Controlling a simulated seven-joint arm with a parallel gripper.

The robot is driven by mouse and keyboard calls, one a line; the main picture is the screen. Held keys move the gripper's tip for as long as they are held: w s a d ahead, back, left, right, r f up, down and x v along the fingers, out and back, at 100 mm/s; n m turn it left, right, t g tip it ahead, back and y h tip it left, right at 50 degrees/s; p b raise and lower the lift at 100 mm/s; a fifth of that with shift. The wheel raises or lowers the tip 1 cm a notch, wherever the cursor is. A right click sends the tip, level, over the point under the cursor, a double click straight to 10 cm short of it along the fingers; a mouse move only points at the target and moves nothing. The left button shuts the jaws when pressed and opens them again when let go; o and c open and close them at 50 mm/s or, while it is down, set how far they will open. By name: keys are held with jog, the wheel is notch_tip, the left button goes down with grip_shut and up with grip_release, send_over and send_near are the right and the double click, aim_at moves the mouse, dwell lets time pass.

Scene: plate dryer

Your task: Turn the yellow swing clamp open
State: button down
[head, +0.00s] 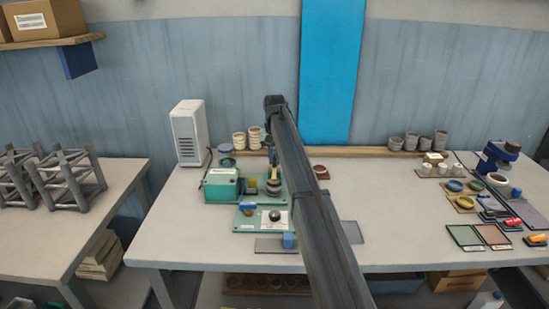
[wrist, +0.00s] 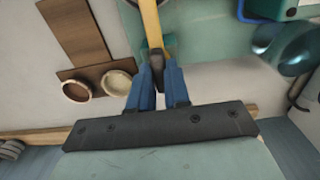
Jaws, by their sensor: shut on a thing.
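The yellow swing clamp (wrist: 150,22) shows in the wrist view as a straight yellow bar that runs up out of the top edge. My gripper (wrist: 156,62) has its dark fingertips closed around the lower end of the bar, with blue finger bodies on both sides. In the head view my gripper (head: 269,147) points down at the back of the green plate dryer (head: 221,186), beside a round dark part. The arm and gripper partly cover that area, so the clamp's angle cannot be told clearly there.
In the wrist view two round bowls (wrist: 116,83) on brown boards lie left of the gripper, and a blurred teal round part (wrist: 282,45) lies right. In the head view, stacked cups (head: 239,140) and a white box unit (head: 189,133) stand behind.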

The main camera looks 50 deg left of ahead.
jog(key=shift+n, duration=0.3)
jog(key=n, duration=1.3)
jog(key=shift+n, duration=2.1)
jog(key=c, duration=1.1)
grip_release()
notch_tip(320, 180, up, 14)
jog(key=shift+f, duration=0.1)
